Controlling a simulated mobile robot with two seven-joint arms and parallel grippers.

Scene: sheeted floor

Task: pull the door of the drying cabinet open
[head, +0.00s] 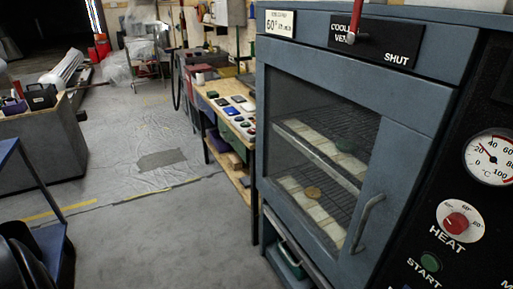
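The drying cabinet (420,120) is a grey-blue box that fills the right half of the head view. Its door (408,108) has a dark glass window (325,130) and looks closed. A curved metal bar handle (366,222) stands on the door's right side, low down. Through the glass I see wire racks (315,150) with pale strips and a small round brown piece (312,192). Neither of my grippers shows in the head view, and nothing touches the handle.
A red lever (357,18) sticks up at the cooling vent label, near the word SHUT. A temperature dial (490,158), heat knob (457,221) and green start button (430,262) are right of the door. A wooden workbench (215,110) stands left of the cabinet. The floor (165,235) before it is clear.

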